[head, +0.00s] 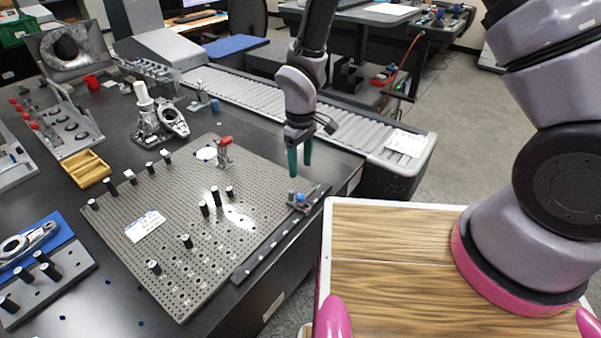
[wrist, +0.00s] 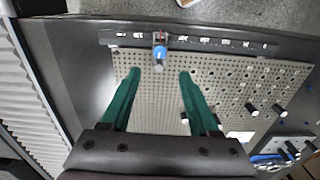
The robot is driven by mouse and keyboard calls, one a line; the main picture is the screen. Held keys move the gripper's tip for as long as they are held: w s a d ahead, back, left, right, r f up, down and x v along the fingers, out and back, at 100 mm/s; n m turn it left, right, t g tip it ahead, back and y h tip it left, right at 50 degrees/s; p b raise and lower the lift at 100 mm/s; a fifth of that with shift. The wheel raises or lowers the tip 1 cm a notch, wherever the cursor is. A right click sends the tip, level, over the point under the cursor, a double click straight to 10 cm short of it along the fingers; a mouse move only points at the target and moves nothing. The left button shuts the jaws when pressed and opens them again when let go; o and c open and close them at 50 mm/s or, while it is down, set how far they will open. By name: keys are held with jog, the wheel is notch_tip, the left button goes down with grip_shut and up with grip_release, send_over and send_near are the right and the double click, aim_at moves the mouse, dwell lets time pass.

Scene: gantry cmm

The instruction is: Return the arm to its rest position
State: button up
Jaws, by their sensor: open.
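My gripper (head: 299,160) hangs above the right part of the perforated fixture plate (head: 185,250), its green fingers pointing down. The fingers are apart with nothing between them. In the wrist view my gripper (wrist: 158,72) is open over the plate (wrist: 215,72). A small clamp with a blue knob (head: 300,198) sits on the rail at the plate's right edge, a little below my gripper. It also shows in the wrist view, where the blue knob (wrist: 160,53) lies just beyond the fingertips.
A roller conveyor (head: 260,98) runs behind the table on the right. A red toggle clamp (head: 224,150) and several black posts (head: 204,208) stand on the plate. A white-and-grey fixture (head: 146,115) stands behind it. A yellow tray (head: 85,168) is at left.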

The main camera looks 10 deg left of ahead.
jog(key=shift+r, duration=0.1)
dwell(0.3)
jog(key=w+d+r+m+t, duration=0.1)
jog(key=w+d+r+m, duration=0.1)
jog(key=d+r, duration=0.45)
jog(key=w+d+r+m+t+y, duration=0.1)
jog(key=w+d+r+m, duration=0.2)
jog(key=r, duration=0.7)
jog(key=w+d+r+m, duration=0.2)
jog(key=d+r, duration=0.3)
jog(key=r, duration=0.3)
jog(key=s+d+r+m+t+y, duration=0.1)
jog(key=s+d+r+m+t, duration=0.4)
jog(key=s+d+r, duration=0.8)
jog(key=d+r+m, duration=0.3)
jog(key=r, duration=0.1)
jog(key=shift+s+d+r+m, duration=0.25)
jog(key=shift+s+d+m, duration=0.1)
jog(key=shift+d+m, duration=0.05)
